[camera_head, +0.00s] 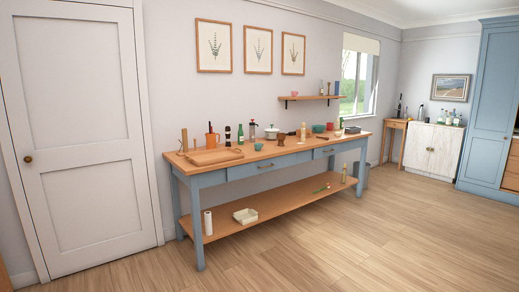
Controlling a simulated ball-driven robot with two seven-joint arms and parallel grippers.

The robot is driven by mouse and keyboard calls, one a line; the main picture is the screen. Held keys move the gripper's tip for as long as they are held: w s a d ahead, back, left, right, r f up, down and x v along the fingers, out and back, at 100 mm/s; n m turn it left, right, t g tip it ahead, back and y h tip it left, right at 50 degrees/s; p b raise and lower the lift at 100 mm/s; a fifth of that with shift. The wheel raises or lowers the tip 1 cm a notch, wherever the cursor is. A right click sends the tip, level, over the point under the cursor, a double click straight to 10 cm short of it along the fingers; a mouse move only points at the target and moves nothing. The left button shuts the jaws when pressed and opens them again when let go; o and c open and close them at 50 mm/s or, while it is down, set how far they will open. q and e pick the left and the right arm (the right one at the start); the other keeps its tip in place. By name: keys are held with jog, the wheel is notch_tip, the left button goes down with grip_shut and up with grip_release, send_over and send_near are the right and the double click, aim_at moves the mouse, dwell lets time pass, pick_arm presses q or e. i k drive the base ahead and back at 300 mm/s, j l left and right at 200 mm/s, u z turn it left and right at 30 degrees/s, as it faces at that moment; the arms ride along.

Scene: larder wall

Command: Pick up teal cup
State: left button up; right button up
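A small teal cup (258,147) stands near the front edge of the long blue table's wooden top (215,165), left of the middle. A larger teal vessel (318,129) stands farther right and back on the same top; at this size I cannot tell whether it is a cup or a bowl. Neither of my grippers is in view.
A wooden tray (214,156) lies left of the small cup, with an orange jug (212,140) behind it. A wooden mortar-like item (281,140) stands to its right. The floor (330,240) in front is clear.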

aim_at(258, 146)
jog(key=i+z, duration=0.25)
jog(key=i, duration=0.45)
jog(key=i+z, duration=0.1)
jog(key=i, duration=2.75)
